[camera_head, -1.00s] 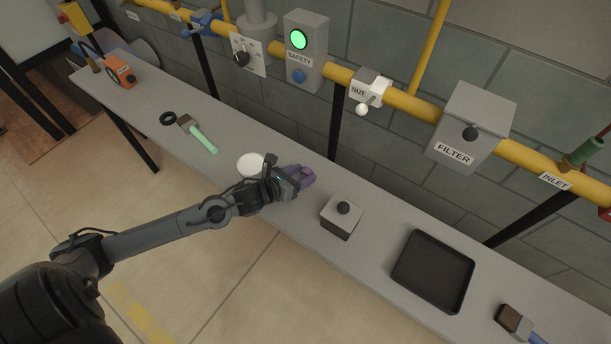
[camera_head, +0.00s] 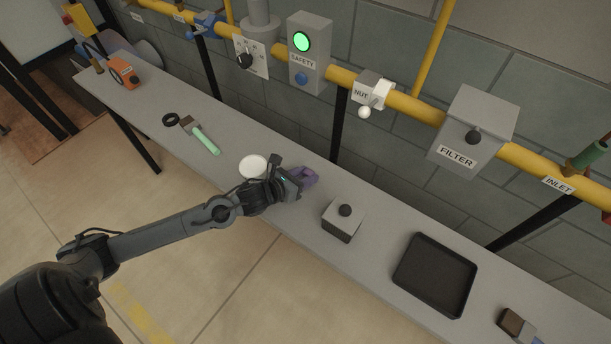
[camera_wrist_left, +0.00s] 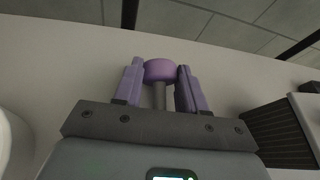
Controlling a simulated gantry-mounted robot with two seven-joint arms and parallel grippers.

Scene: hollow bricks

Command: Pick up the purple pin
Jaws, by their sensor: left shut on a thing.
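The purple pin (camera_wrist_left: 159,70) shows between my left fingers in the left wrist view, with a round purple head and a grey shaft. My left gripper (camera_wrist_left: 157,88) has purple-toned fingers, one on each side of the pin, and is shut on it. In the head view my left gripper (camera_head: 300,181) is over the grey table, just right of a white round object. There the pin and the purple fingers blend together, so I cannot tell whether the pin touches the table. My right gripper is not in view.
On the table (camera_head: 255,139), the white round object (camera_head: 253,166) is beside my gripper. A grey box with a black knob (camera_head: 342,220) stands to the right, then a black tray (camera_head: 436,274). A green-handled brush (camera_head: 205,139) lies left. A yellow pipe (camera_head: 408,103) runs behind.

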